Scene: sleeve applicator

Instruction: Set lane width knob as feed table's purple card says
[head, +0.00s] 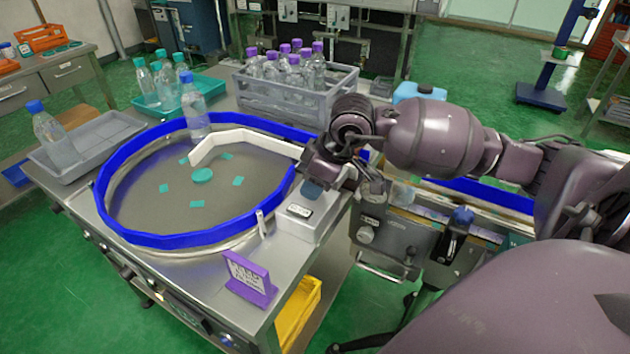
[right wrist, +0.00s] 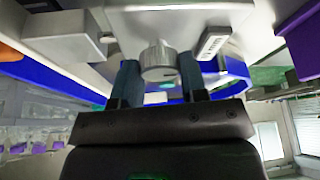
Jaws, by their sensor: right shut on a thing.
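The round feed table (head: 150,205) has a blue rim and a white guide rail (head: 250,138). The purple card (head: 250,280) stands at its front corner; its dark writing is too small to read. My right gripper (head: 312,188) is at a grey control housing (head: 302,222) on the table's right side. In the right wrist view a grey ridged knob (right wrist: 158,60) sits between my fingers (right wrist: 160,80), and the gripper is shut on it. The knob is hidden behind the gripper in the head view. The knob's setting cannot be told. My left gripper is not in view.
A blue-capped bottle (head: 194,108) stands at the table's far rim. A grey crate (head: 290,95) of purple-capped bottles and a teal tray (head: 150,103) are behind. A grey tray (head: 95,140) is at left. A machine (head: 385,240) stands close on the right.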

